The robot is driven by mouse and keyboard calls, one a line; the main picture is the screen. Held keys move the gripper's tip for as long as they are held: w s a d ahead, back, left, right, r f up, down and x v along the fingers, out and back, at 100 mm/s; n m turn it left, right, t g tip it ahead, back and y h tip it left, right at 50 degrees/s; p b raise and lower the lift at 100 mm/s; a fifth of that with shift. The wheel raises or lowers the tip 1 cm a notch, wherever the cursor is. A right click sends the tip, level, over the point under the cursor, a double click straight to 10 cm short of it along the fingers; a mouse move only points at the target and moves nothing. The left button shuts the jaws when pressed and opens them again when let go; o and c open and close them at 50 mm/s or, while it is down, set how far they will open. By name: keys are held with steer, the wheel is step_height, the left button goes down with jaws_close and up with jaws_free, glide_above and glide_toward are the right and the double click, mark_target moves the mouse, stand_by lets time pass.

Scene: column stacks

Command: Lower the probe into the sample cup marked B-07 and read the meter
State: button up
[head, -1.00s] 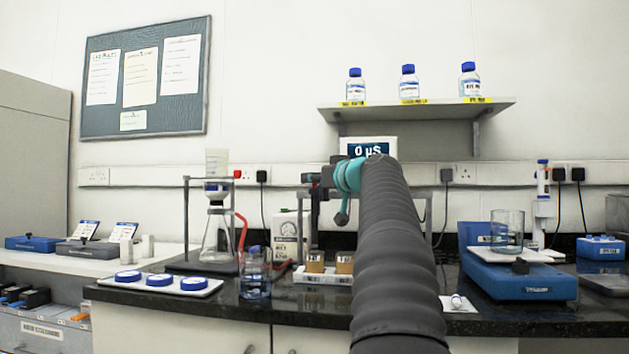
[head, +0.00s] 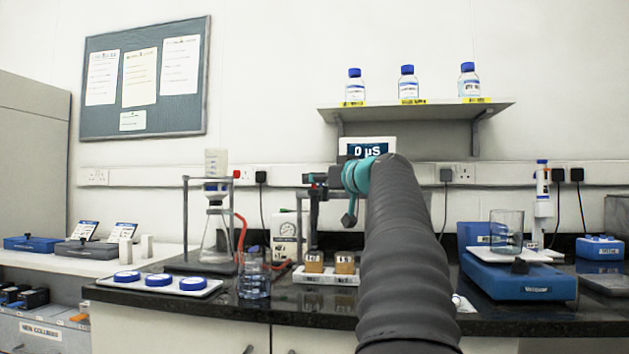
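The meter's display (head: 366,150) stands at the back behind my arm and reads "0 µS". Two amber sample cups with white labels, a left one (head: 314,262) and a right one (head: 345,263), stand in a white rack (head: 318,276) on the dark bench. Their label text is too small to read. My gripper (head: 349,217) hangs beside the teal wrist joint, above the cups; its fingers are small and partly hidden by my arm. Whether it holds anything cannot be told. I cannot make out the probe.
A beaker of liquid (head: 254,274) stands left of the rack. A flask (head: 217,240) sits on a stand with a red hose. A tray (head: 160,284) holds blue-lidded dishes. A blue instrument (head: 515,273) bearing a beaker stands at right. Bottles line the shelf (head: 420,112) above.

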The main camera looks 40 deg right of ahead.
steer(key=s, duration=0.9)
steer(key=shift+s+a, duration=0.15)
steer(key=shift+a, duration=0.25)
steer(key=shift+c, duration=0.2)
